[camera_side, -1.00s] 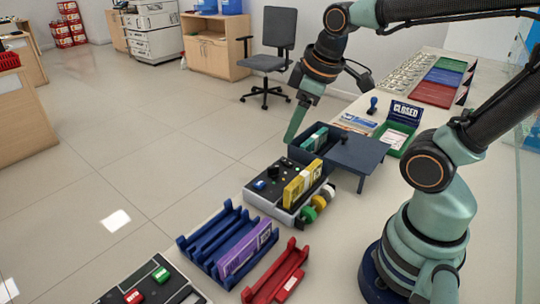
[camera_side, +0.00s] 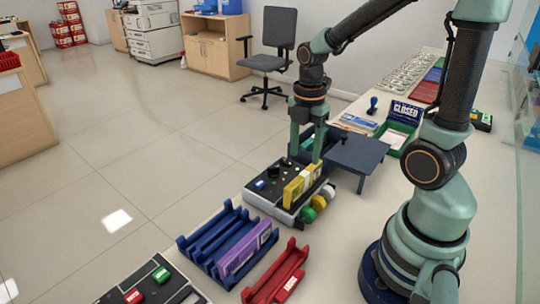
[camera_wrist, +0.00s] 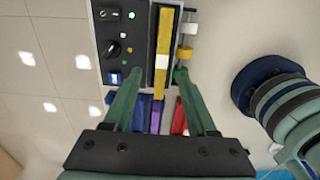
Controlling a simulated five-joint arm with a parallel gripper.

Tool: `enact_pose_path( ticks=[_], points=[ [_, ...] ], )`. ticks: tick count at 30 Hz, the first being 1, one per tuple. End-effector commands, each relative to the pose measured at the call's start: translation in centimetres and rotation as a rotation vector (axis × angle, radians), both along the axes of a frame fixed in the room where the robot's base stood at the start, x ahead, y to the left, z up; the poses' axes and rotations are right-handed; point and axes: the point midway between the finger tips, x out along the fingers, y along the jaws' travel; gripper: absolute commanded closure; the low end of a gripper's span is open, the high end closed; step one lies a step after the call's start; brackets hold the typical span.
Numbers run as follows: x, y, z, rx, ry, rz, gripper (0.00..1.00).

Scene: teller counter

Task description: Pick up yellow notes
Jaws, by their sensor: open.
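The yellow notes (camera_side: 303,185) are a banded bundle standing on edge in the slot of a grey and black machine (camera_side: 268,188) in the side view. They also show as a yellow strip with a white band (camera_wrist: 163,52) in the wrist view. My gripper (camera_side: 306,150) is open and points down just behind the yellow notes in the side view. In the wrist view its two green fingers (camera_wrist: 160,90) are spread wide, with the near end of the yellow strip between them. No contact with the notes is visible.
A blue rack (camera_side: 213,240) holds purple notes (camera_side: 243,252), with a red rack (camera_side: 277,277) beside it. Green and yellow rollers (camera_side: 318,203) sit at the machine's right side.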

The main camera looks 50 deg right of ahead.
Motion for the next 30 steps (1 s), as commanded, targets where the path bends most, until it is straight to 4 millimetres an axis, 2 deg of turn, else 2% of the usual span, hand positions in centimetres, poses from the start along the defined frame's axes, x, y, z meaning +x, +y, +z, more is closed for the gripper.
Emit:
enact_pose_path(
  ticks=[4, 11, 21, 30],
  points=[
    [-0.1, 0.0, -2.4, 0.001, 0.005, -0.001, 0.43],
    [-0.1, 0.0, -3.9, 0.000, 0.001, -0.002, 0.43],
    [-0.4, -0.1, -8.1, 0.001, 0.002, -0.002, 0.43],
    [-0.3, -0.1, -8.7, -0.001, -0.002, -0.002, 0.43]
  ],
)
